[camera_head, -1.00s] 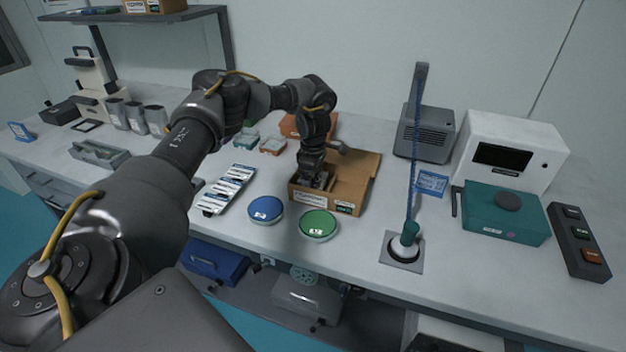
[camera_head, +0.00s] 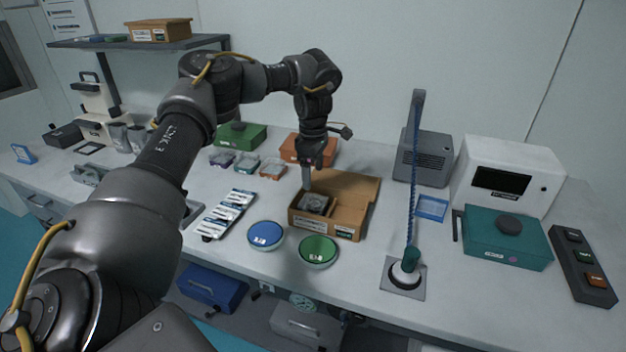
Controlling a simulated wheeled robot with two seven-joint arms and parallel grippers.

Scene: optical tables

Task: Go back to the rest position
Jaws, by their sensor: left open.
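My left gripper (camera_head: 307,184) points down above the open cardboard box (camera_head: 345,227) at the middle of the table. It is open, and its fingertips are near the box's back left edge. A grey part (camera_head: 314,203) lies inside the box, below and apart from the gripper. My left arm reaches in from the lower left, bent high at the elbow. My right gripper is out of view.
A blue round lid (camera_head: 266,235) and a green round lid (camera_head: 318,250) lie in front of the box. A stand with a blue cord (camera_head: 408,180) rises at right. A teal case (camera_head: 503,238) and white instrument (camera_head: 515,165) stand beyond it. Small trays (camera_head: 246,164) sit behind.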

